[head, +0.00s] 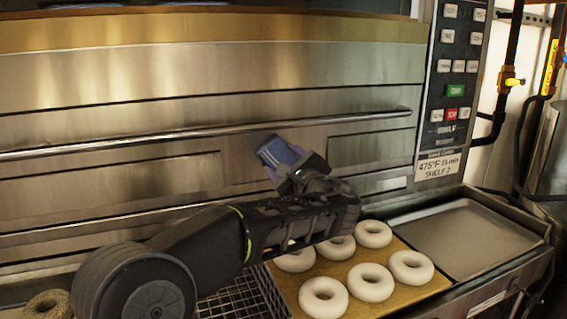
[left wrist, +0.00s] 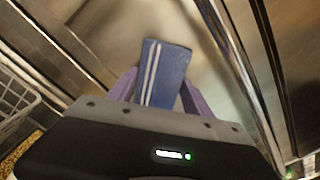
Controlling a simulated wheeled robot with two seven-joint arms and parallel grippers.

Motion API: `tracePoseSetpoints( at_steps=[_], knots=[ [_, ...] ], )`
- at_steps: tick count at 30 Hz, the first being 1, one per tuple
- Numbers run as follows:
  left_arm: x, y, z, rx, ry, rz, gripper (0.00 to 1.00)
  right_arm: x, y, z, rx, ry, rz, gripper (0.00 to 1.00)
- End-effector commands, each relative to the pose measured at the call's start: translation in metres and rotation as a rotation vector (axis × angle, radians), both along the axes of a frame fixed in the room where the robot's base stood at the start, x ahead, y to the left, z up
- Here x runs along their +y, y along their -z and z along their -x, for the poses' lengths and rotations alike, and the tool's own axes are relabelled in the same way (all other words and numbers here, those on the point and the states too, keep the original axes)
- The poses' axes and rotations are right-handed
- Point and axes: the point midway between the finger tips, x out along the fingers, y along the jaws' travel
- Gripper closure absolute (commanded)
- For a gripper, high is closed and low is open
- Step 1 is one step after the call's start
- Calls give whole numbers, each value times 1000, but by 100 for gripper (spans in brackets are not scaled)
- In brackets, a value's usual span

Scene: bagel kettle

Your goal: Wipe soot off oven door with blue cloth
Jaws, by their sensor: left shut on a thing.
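The blue cloth (head: 277,150) with pale stripes is held in my left gripper (head: 287,163) in front of the steel oven door (head: 150,185), below its long horizontal handle. In the left wrist view the cloth (left wrist: 163,75) sits between the two purple fingers of my left gripper (left wrist: 160,88), which is shut on it. The cloth's far end is close to the door; I cannot tell if it touches. No clear soot patch shows on the visible door; the area behind the cloth and gripper is hidden. My right gripper is not in view.
Several pale bagels (head: 372,282) lie on a wooden board (head: 425,292) below my left arm. An empty metal tray (head: 470,238) is at right. A wire basket (head: 240,299) is at the front. The door handle (head: 200,136) sticks out above the cloth. A control panel (head: 452,85) is at upper right.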

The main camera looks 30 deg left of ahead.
Motion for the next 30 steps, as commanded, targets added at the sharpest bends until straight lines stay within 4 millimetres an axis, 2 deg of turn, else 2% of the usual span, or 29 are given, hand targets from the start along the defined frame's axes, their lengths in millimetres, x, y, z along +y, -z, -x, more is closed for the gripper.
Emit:
tracePoseSetpoints(
  at_steps=[7, 19, 30],
  knots=[
    [3, 1, 4, 0, 0, 0, 74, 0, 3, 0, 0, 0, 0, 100],
    [22, 1, 31, 0, -1, -1, 74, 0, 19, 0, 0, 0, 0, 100],
    [24, 0, 33, 0, -1, -1, 74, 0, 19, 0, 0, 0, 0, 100]
  ],
)
